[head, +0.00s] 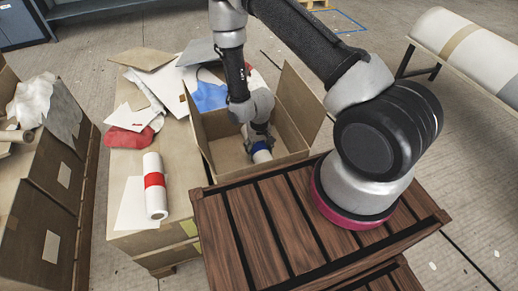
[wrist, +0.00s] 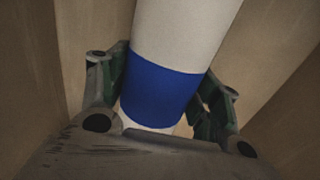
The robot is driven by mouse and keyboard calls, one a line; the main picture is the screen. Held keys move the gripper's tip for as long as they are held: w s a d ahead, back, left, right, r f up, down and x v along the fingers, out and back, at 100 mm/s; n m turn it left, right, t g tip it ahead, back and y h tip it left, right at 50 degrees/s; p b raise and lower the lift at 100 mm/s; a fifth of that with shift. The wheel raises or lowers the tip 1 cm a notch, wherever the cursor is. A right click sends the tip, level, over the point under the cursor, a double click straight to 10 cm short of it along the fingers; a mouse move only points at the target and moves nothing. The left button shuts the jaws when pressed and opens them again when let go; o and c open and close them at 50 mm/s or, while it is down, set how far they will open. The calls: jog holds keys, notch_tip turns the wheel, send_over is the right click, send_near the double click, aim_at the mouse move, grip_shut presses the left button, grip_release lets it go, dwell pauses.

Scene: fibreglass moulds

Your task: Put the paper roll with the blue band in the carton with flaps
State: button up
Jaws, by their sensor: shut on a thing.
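The paper roll with the blue band shows in the wrist view (wrist: 165,88) as a white cylinder with a wide blue stripe. My gripper (wrist: 160,100) is shut on it at the blue band, one finger on each side. In the head view the roll's white end (head: 262,156) shows below my gripper (head: 258,143), inside the carton with flaps (head: 222,128). The carton is open, with its flaps standing up and out. Brown carton walls surround the roll in the wrist view. Whether the roll touches the carton floor I cannot tell.
Another carton (head: 55,190) with scraps stands at far left. A large roll (head: 470,50) lies at upper right.

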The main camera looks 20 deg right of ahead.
jog(key=o, duration=1.3)
jog(key=shift+f, duration=0.1)
jog(key=shift+o, duration=0.2)
notch_tip(320, 180, up, 12)
jog(key=shift+r, duration=0.2)
notch_tip(320, 180, up, 14)
jog(key=f+t, duration=0.1)
send_over(259, 144)
jog(key=w+d, duration=0.3)
jog(key=d, duration=0.1)
jog(key=s+d+r+t, duration=0.1)
jog(key=s+d+r, duration=0.15)
jog(key=r, duration=0.55)
jog(key=s+d+r+t, duration=0.1)
jog(key=s+d+r, duration=0.15)
jog(key=r, duration=0.45)
jog(key=s+d+r, duration=0.2)
jog(key=s+r, duration=0.5)
jog(key=s, duration=0.1)
jog(key=s+d+r+t, duration=0.1)
jog(key=s+d+r, duration=0.2)
jog(key=s+r, duration=0.4)
jog(key=shift+s, duration=1.2)
